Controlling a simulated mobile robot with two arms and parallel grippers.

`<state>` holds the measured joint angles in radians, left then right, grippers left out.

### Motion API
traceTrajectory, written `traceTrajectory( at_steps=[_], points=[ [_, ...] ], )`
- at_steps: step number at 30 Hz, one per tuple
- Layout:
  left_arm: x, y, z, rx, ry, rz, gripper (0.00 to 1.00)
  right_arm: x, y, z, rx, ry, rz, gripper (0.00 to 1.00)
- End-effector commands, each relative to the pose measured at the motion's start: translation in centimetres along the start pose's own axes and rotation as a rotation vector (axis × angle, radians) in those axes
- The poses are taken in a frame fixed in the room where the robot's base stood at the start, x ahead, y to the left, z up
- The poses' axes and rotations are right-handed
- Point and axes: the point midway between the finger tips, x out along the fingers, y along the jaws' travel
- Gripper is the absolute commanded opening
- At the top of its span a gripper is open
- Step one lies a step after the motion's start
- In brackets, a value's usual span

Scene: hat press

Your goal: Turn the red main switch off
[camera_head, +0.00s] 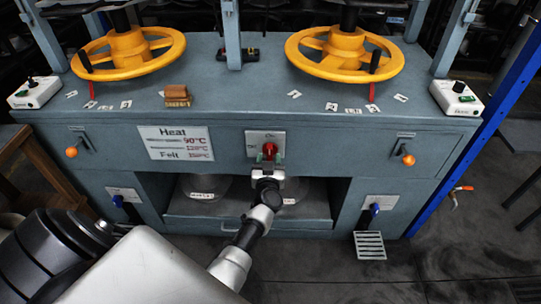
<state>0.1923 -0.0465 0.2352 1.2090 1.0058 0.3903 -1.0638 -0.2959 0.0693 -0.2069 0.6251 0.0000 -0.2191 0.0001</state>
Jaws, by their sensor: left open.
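The red main switch (269,149) sits on a pale square plate (252,138) in the middle of the grey-blue press front. My left gripper (269,160) is right below and in front of the switch, pointing up at it, with its fingers apart around the lower part of the knob. I cannot tell whether the fingers touch it. Small green bits show at the fingertips. My left arm comes in from the lower left. The right gripper is not in view.
Two yellow handwheels (128,52) stand on the press top. Orange-knobbed levers (404,158) flank the front, with blue valve handles (375,209) lower down. An open recess (310,205) lies below the switch. A metal pedal (369,245) juts out at the lower right.

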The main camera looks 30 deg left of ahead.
Motion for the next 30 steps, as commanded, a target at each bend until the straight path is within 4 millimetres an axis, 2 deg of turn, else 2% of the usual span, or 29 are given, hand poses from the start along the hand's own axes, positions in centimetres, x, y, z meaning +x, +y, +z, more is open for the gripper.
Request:
traceTrajectory(
  at_steps=[1,6,18,27,30],
  points=[
    [1.0,0.0,0.1,0.002,0.002,0.0,0.47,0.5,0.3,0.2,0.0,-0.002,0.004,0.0],
    [3.0,0.0,0.1,0.002,0.0,0.001,0.47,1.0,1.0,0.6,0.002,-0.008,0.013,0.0],
    [3.7,0.0,0.1,0.001,-0.002,0.001,0.47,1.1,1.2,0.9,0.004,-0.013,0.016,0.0],
    [3.7,0.0,0.1,0.001,-0.002,0.001,0.01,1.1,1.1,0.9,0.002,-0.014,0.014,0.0],
    [3.7,0.0,0.1,0.0,-0.002,0.001,0.0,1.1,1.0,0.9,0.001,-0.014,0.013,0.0]
  ],
)
